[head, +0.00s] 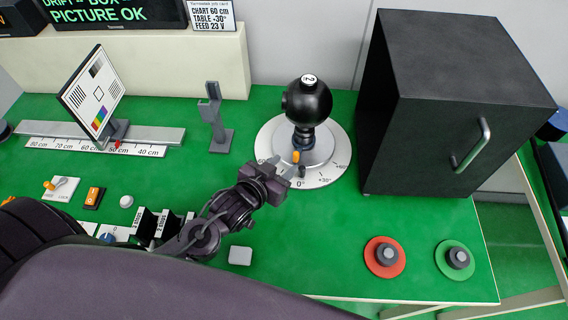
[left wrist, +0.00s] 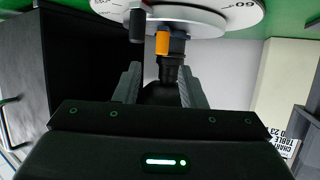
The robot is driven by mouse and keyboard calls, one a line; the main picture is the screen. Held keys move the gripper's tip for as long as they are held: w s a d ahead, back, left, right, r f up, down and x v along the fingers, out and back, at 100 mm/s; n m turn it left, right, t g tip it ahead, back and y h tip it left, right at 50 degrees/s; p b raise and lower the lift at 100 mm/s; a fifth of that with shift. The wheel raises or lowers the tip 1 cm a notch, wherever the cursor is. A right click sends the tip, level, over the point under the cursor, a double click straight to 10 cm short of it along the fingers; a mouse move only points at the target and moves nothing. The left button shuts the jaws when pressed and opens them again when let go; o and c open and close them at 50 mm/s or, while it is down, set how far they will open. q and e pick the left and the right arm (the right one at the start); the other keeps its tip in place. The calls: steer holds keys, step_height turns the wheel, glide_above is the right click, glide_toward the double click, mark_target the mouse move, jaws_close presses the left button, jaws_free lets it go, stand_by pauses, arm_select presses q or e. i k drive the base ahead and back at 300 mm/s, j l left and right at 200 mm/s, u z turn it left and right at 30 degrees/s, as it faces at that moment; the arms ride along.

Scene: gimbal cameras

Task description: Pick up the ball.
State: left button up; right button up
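The ball (head: 308,101) is a glossy black sphere with a white "2" disc on top and a round protrusion on its left side. It sits on a short dark stem above a round silver turntable (head: 334,157). My left gripper (head: 283,172) is at the front-left edge of the turntable, below and in front of the ball, apart from it. In the left wrist view its two grey fingers (left wrist: 160,78) are spread, with the dark stem and part of the black ball (left wrist: 160,94) showing beyond the gap. The gripper body hides the rest. My right gripper is not visible.
A tall black cabinet (head: 440,110) with a handle stands right of the turntable. A grey post (head: 214,115) and a tilted test chart (head: 93,92) are left. An orange knob (head: 296,157) is on the turntable's front. Red (head: 374,268) and green (head: 446,269) discs lie front right.

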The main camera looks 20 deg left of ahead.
mark_target(307, 101)
steer(key=k, duration=1.5)
